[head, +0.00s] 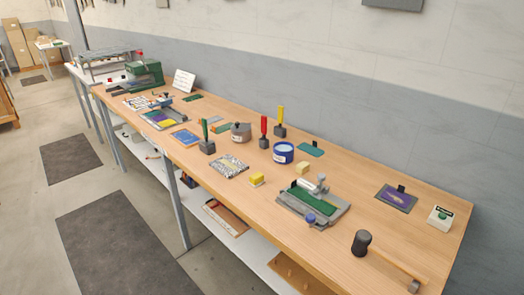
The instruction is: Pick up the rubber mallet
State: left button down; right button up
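The rubber mallet (362,243) is on the wooden workbench (345,170) near its front right part. It has a black cylindrical head and a light wooden handle (400,264) that points right and towards the front edge. A small grey part shows below the handle's far end. Nothing covers the mallet's head. Neither of my grippers shows in the head view.
A grey press fixture with a green pad (313,202) stands left of the mallet. A white box with a green button (440,217) and a purple-topped dark plate (397,197) lie behind it. Several tools and a blue tin (284,153) stand farther left. Bare wood surrounds the mallet.

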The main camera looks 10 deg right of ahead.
aim_at(361, 243)
jog(key=z, duration=1.35)
